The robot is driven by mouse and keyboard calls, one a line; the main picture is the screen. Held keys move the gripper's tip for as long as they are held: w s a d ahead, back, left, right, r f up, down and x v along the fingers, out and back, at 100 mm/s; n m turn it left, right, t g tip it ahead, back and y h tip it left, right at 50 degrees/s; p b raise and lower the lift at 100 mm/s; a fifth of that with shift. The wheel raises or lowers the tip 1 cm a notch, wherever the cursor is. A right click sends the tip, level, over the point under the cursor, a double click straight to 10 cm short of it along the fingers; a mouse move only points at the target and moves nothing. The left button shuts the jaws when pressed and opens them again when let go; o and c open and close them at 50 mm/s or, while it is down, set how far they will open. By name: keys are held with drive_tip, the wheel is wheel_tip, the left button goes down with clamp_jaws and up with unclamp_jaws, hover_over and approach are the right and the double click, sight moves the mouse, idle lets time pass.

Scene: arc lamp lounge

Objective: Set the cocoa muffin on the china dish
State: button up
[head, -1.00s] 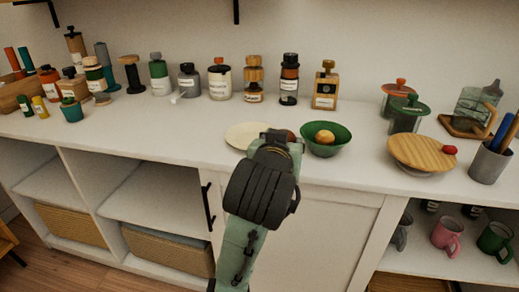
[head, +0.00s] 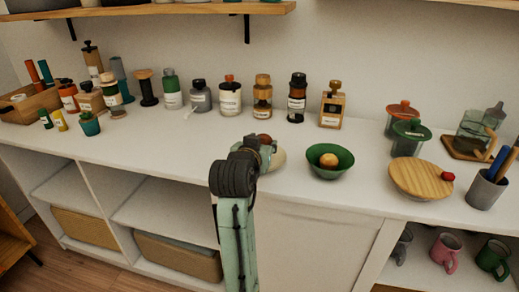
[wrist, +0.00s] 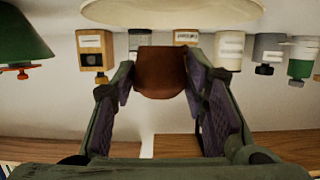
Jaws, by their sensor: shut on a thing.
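The cocoa muffin (wrist: 160,73) is brown and sits between the two fingers of my gripper (wrist: 160,80) in the wrist view, which looks upside down. My gripper (head: 266,146) is shut on it and holds it up over the white counter. The muffin's brown top (head: 264,139) shows at the fingertips in the head view. The cream china dish (head: 279,161) is partly hidden behind my gripper, with its right edge showing. The dish (wrist: 170,12) also shows at the top of the wrist view, with a gap between it and the muffin.
A green bowl (head: 321,172) with an orange-brown round item stands just right of the dish. A round wooden board (head: 420,181) with a small red item is farther right. Several jars and bottles (head: 230,97) line the back. Bare counter (head: 170,140) lies left of my gripper.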

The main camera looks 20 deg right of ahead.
drive_tip(key=shift+w+f, duration=0.15)
drive_tip(key=shift+w, duration=0.55)
drive_tip(key=shift+f, duration=1.65)
drive_tip(key=shift+f, duration=0.1)
drive_tip(key=shift+f, duration=0.15)
drive_tip(key=o, duration=1.1)
